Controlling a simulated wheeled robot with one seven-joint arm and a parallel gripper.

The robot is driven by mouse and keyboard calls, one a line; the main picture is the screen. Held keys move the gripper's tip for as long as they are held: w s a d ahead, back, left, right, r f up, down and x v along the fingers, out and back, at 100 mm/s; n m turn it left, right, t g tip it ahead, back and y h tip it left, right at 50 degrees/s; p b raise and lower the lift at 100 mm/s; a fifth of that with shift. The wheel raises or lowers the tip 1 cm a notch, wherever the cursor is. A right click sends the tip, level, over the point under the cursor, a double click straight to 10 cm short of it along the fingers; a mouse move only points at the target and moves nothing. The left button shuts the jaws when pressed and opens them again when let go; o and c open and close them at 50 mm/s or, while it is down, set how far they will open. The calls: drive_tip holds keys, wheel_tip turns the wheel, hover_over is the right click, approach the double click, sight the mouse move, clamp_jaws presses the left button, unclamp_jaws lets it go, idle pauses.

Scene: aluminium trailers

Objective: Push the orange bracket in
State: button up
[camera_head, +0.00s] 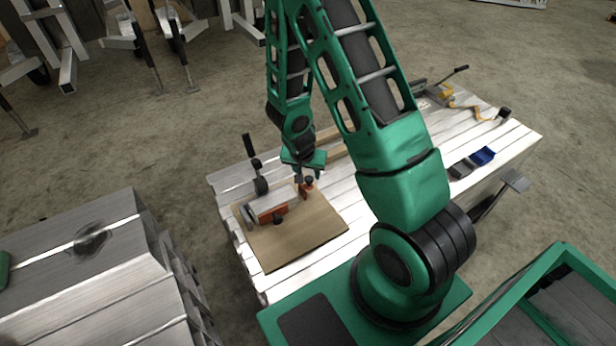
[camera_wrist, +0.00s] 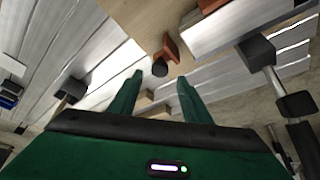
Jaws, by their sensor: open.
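A small orange bracket (camera_head: 306,188) with a dark knob stands near the back edge of the wooden board (camera_head: 305,236). It also shows in the wrist view (camera_wrist: 171,46), with its dark round knob (camera_wrist: 159,68) ahead of the gap between my fingers. A second orange part (camera_head: 268,209) sits against a grey metal block to the left on the board. My gripper (camera_head: 303,166) is open and empty, just above and behind the small bracket in the head view. In the wrist view its two green fingers (camera_wrist: 158,88) appear apart from the bracket.
The board lies on a white slatted bench (camera_head: 335,218). A black-handled clamp (camera_head: 257,170) stands behind the metal block. Blue and dark bins (camera_head: 482,156) and yellow-handled tools (camera_head: 447,92) are on the right. Grey metal slabs (camera_head: 85,270) stand front left.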

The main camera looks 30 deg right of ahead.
sight(309, 178)
drive_tip(key=shift+x, duration=2.3)
